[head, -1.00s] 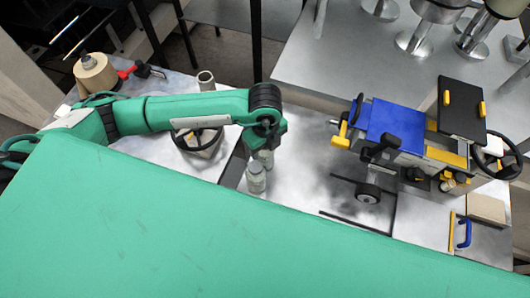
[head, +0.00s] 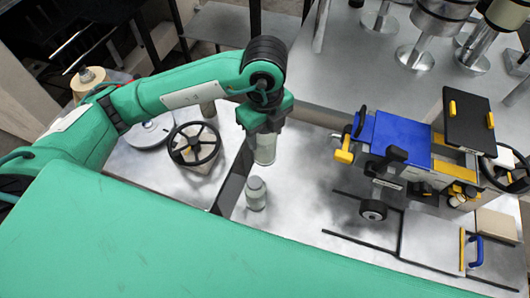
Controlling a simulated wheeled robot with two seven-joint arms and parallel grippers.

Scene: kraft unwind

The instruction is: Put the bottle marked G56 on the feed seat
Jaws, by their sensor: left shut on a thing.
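My left gripper (head: 265,130) points down and is shut on a pale, greyish clear bottle (head: 264,151), held upright above the metal table. The gripper hides the bottle's top. A second, similar bottle (head: 256,195) with a grey cap stands upright on the table just below and in front of it. No marking can be read on either bottle, so I cannot tell which is G56. I cannot pick out the feed seat for certain; a machine with a blue plate (head: 402,138) stands to the right. My right gripper is not in view.
A black handwheel (head: 194,144) on a pale block and a short tube (head: 208,109) stand left of the bottles. A dark gap separates that surface from the table. Black rails (head: 358,241) and a small wheel (head: 373,210) lie right. Steel posts stand at the back.

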